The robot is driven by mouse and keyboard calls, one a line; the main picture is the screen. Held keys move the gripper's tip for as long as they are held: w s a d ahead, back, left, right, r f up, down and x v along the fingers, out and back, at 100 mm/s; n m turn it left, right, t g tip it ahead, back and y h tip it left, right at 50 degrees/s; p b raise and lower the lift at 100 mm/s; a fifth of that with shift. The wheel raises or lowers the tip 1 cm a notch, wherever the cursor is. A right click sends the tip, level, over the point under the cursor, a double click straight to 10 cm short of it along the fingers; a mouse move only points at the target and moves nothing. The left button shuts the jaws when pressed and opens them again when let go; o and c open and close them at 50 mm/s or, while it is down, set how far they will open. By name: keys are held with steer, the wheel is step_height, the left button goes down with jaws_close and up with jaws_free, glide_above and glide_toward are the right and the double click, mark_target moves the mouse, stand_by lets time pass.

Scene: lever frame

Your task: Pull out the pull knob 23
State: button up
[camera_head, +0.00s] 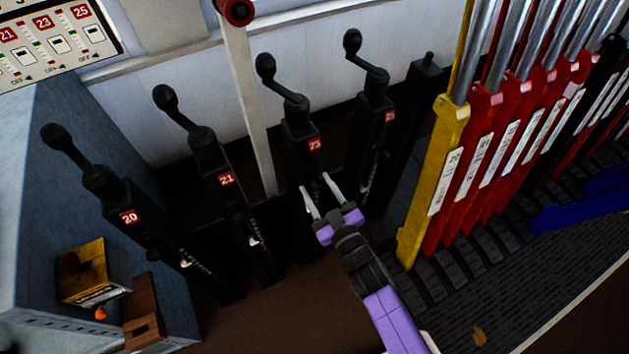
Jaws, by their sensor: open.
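The black unit with the red label 23 (314,144) stands upright in the middle of the camera_head view. A crank with a round black knob (265,65) bends up and left from its top. My gripper (320,186) has purple and dark parts and two light fingers. The fingers are spread apart and nothing shows between them. In the picture they lie just below the label 23, in front of the unit's lower body. I cannot tell whether they touch it. The gripper hides part of that lower body, and no separate pull knob can be made out there.
Similar black units stand left, labelled 20 (129,216) and 21 (227,180), and one stands right (374,114). A yellow lever (435,185) and several red levers (475,155) crowd the right. A blue-grey cabinet (60,230) stands left. A numbered panel (50,38) is top left.

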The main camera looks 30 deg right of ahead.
steer(key=shift+w, duration=1.05)
jaws_close()
stand_by(0.7)
